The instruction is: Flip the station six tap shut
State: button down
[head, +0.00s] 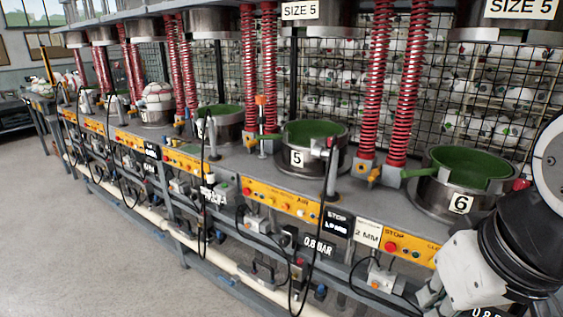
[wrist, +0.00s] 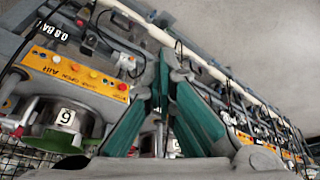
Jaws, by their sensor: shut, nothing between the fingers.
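Station six is the round metal pot (head: 460,185) with a green inside and a "6" label, at the right of the head view. It also shows upside down at the left of the wrist view (wrist: 68,118). A small red-tipped fitting (head: 521,184) sits at the pot's right rim, partly beside my arm. My gripper (wrist: 165,62) has teal fingers, shut and empty, pointing over the bench's front side.
A yellow panel (head: 405,248) with buttons runs along the bench front. Red springs (head: 408,80) rise behind station six. Station five's pot (head: 318,148) stands to the left. Black hoses and a pale pipe (head: 215,258) run below the bench. The floor (head: 90,240) in front is clear.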

jog(key=w+a+f+n+g+h+b, duration=0.1)
jog(key=w+f+n+g+h+b, duration=0.15)
jog(key=w+f+b, duration=0.8)
jog(key=w+a+f+n+g+h+b, duration=0.15)
jog(key=w+f+n+b, duration=0.25)
jog(key=w+f, duration=1.35)
jog(key=w+a+f+n+g+h+b, duration=0.1)
jog(key=w+a+f+n+b, duration=0.15)
jog(key=f, duration=1.05)
jog(key=w+a+f+n+b, duration=0.1)
jog(key=w+f+b, duration=0.3)
jog(key=f, duration=0.8)
jog(key=w+a+f+n+g+h+b, duration=0.1)
jog(key=w+f+n+b, duration=0.2)
jog(key=f, duration=1)
jog(key=s+d+r+b+x, duration=0.1)
jog(key=b+x, duration=0.3)
jog(key=x, duration=0.8)
jog(key=shift+s+d+f, duration=0.2)
jog(key=shift+s+d, duration=0.1)
jog(key=shift+d, duration=0.1)
